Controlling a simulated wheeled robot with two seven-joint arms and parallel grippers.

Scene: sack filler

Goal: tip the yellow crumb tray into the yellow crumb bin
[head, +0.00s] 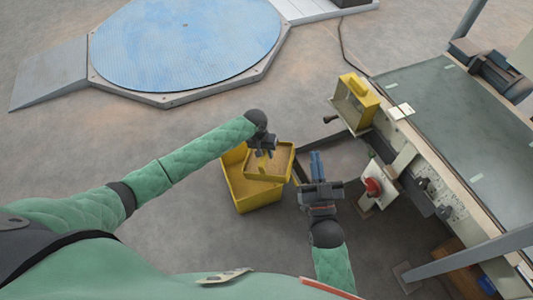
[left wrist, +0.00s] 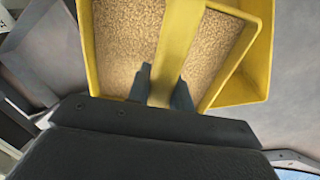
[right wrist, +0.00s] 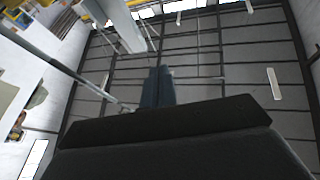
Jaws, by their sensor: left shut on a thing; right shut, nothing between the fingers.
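The yellow crumb tray (head: 292,160) hangs from my left gripper (head: 264,152), over or just beside the upper right part of the yellow crumb bin (head: 240,192). In the left wrist view my left gripper (left wrist: 163,82) is shut on the yellow bar-like handle across the tray (left wrist: 90,50). Tan crumbs cover the tray floor, and it looks roughly level. Part of the bin (left wrist: 245,88) shows behind the tray. The gap between tray and bin is hard to judge. My right gripper (head: 316,157) is shut and empty, to the right of the tray.
A yellow open-fronted box (head: 358,100) is on the machine's near side. A red knob (head: 372,187) sits on the machine near my right gripper. A grey-green tabletop (head: 450,110) lies at right. A blue round platform (head: 185,45) is at upper left, with clear floor between.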

